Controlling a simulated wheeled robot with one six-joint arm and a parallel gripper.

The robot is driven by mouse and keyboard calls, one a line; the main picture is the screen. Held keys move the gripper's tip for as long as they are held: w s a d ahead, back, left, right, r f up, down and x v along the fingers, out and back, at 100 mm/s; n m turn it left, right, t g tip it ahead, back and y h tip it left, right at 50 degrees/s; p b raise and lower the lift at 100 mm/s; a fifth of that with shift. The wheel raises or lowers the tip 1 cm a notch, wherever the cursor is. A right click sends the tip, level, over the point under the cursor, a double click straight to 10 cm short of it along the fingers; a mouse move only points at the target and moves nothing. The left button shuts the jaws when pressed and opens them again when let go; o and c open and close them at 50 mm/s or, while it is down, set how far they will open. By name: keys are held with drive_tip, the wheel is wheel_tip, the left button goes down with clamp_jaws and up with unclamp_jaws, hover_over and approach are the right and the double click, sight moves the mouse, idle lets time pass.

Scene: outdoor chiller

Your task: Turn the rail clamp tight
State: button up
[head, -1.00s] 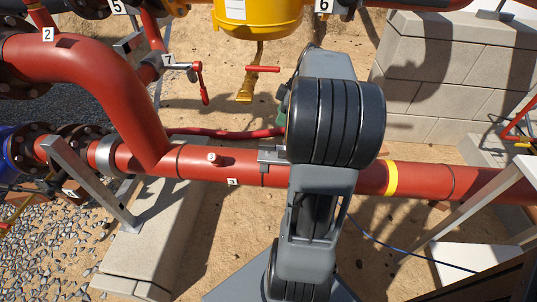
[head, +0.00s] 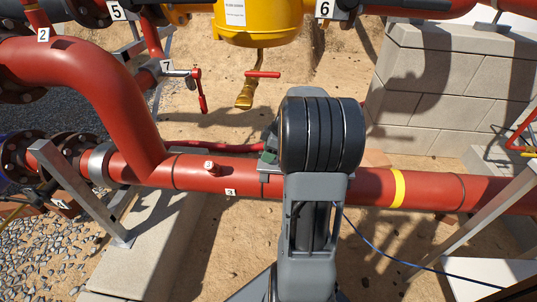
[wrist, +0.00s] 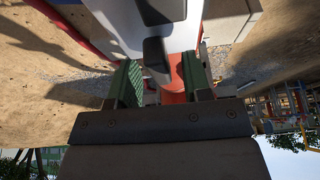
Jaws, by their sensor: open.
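In the wrist view my gripper (wrist: 161,80) is open, with a green-lined finger on each side. A dark grey lever-like part (wrist: 156,58) shows between and just beyond the fingers, in front of a pale body (wrist: 190,35). This may be the rail clamp, but I cannot tell for sure, nor whether the fingers touch it. An orange-red part (wrist: 178,72) shows behind it. In the head view my arm covers most of my gripper and whatever is in front of it. A bit of green (head: 270,145) shows at the arm's left edge, by the red pipe (head: 205,172).
A yellow vessel (head: 260,22) and a red-handled valve (head: 202,90) stand beyond the pipe. A block wall (head: 455,85) is at the back right. A grey metal post (head: 80,190) stands left, and a slanted strut (head: 475,228) right. Sandy ground lies between.

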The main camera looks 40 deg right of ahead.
drive_tip(key=shift+f, duration=0.15)
drive_tip(key=shift+c, duration=0.4)
clamp_jaws()
